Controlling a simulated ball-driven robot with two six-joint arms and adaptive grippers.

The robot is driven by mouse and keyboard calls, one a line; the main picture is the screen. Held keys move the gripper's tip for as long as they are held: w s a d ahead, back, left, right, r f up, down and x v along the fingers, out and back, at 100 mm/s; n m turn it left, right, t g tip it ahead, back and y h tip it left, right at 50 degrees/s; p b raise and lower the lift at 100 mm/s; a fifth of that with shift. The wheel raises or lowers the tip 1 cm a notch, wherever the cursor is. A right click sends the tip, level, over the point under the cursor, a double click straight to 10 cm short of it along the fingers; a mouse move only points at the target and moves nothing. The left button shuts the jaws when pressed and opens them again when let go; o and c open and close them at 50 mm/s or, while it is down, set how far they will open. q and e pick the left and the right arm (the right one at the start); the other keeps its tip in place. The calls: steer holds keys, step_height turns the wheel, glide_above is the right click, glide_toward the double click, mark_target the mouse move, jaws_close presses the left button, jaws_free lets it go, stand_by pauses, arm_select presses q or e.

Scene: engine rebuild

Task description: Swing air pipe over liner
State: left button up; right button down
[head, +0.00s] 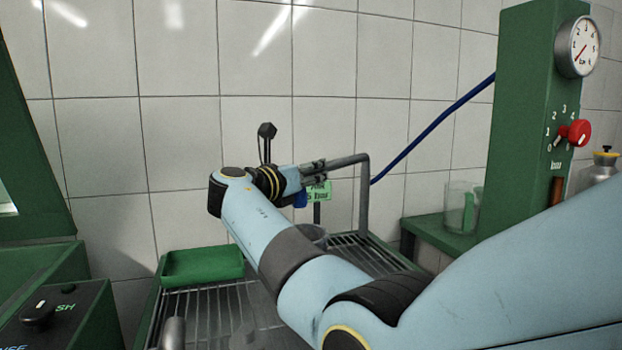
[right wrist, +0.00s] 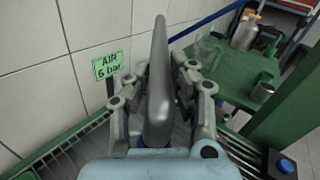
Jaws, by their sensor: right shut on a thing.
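The grey air pipe (head: 364,195) runs level from my right gripper, then bends down toward the grated bench. My right gripper (head: 318,174) is shut on the pipe. In the right wrist view the pipe (right wrist: 159,75) lies between the two fingers of the gripper (right wrist: 160,88). A grey round rim, seemingly the liner (head: 313,233), shows just behind my right forearm; most of it is hidden. The pipe's open end and its place over the liner cannot be made out. My left gripper is not in view.
A green tray (head: 203,267) sits at the left of the slatted bench (head: 205,312). A green "AIR 5 bar" sign (right wrist: 111,66) stands near the pipe. A glass beaker (head: 461,207) stands on a green shelf beside the green gauge column (head: 528,120). A blue hose (head: 432,127) runs to the column.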

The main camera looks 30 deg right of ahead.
steer(key=shift+w, duration=0.15)
stand_by(0.3)
steer(key=c, duration=1.5)
jaws_free()
steer(key=shift+w, duration=0.1)
steer(key=shift+c, duration=0.2)
steer(key=o, duration=0.4)
steer(key=shift+w, duration=0.2)
steer(key=shift+s, duration=0.1)
steer(key=v, duration=0.7)
steer(key=shift+a+f, duration=0.1)
steer(key=shift+a, duration=0.2)
